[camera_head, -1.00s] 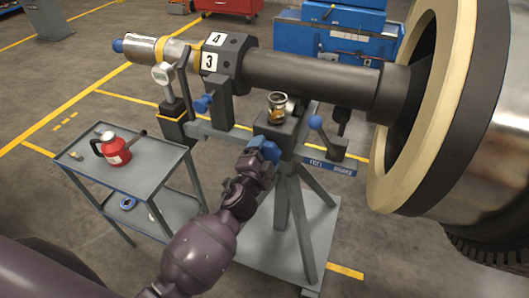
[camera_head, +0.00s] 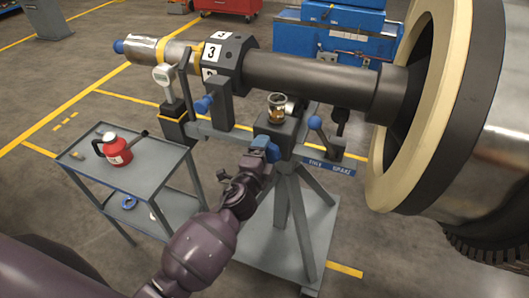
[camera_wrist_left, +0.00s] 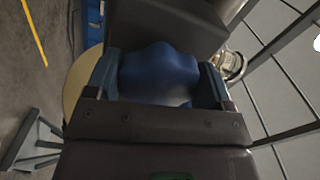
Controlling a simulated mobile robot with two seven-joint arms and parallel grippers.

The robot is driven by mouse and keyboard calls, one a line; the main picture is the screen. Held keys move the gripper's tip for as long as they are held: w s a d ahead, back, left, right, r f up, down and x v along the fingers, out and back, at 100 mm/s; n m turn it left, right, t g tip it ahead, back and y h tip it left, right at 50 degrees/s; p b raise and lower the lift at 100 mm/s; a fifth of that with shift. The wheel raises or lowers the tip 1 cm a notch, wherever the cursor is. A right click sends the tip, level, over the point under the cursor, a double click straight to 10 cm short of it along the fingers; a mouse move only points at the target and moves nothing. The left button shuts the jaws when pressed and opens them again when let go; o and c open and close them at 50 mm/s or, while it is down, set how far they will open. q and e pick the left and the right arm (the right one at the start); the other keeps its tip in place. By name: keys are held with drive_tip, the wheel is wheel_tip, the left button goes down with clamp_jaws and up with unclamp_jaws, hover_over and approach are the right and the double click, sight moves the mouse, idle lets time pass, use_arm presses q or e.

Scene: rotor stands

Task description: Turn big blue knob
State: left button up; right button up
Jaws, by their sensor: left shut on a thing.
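The big blue knob (camera_head: 272,152) is on the front of the dark box on the rotor stand, below a small glass cup with amber liquid (camera_head: 277,106). My left gripper (camera_head: 264,151) reaches up from below and is shut on the knob. In the left wrist view the faceted blue knob (camera_wrist_left: 160,73) sits between the two fingers of the gripper (camera_wrist_left: 160,82). The dark numbered collar (camera_head: 234,55) on the shaft shows a 3 on its front face, with part of another white label below. My right gripper is not in view.
A grey cart (camera_head: 125,172) with a red can (camera_head: 116,149) stands at the left. A blue-knobbed lever (camera_head: 315,123) and a smaller blue knob (camera_head: 203,104) are close on the stand. A large ringed rotor part (camera_head: 400,170) fills the right.

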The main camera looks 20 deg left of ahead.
use_arm(q)
drive_tip(key=o, duration=0.9)
drive_tip(key=s, duration=1)
drive_tip(key=shift+s+a, duration=0.15)
drive_tip(key=shift+s, duration=0.25)
drive_tip(key=shift+s+a+f+n+g+y, duration=0.15)
drive_tip(key=shift+s+a+f+n+g, duration=1.25)
drive_tip(key=shift+s+f+n, duration=1.25)
drive_tip(key=shift+s+a+f+n+g+y, duration=0.1)
drive_tip(key=shift+s+a+f+n+g, duration=0.75)
drive_tip(key=shift+s+a+f+n, duration=1.35)
drive_tip(key=shift+s+a+f+n+g+y, duration=0.15)
drive_tip(key=shift+s+a+f+n+g, duration=1)
drive_tip(key=shift+s+f+n, duration=1.9)
